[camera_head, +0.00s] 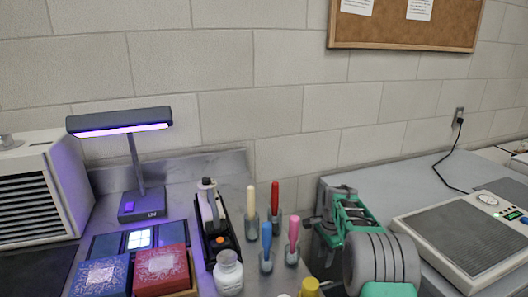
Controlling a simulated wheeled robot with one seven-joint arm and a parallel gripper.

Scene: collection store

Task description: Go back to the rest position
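My gripper (340,208), grey and green, shows right of centre in the head view, at the near left corner of the grey surface on the right. My ribbed grey and green arm runs up to it from the bottom edge. It is right of the coloured tools, apart from them. Its fingertips are small and partly hidden, so I cannot tell whether they are open or shut. I see no object clearly held in it.
A UV lamp (137,190), blue box (100,277), red box (160,268), black tray (216,238), white bottle (228,273) and several upright coloured tools (275,205) crowd the left bench. A flat grey device (465,235) lies right. Bare surface (385,185) shows behind my gripper.

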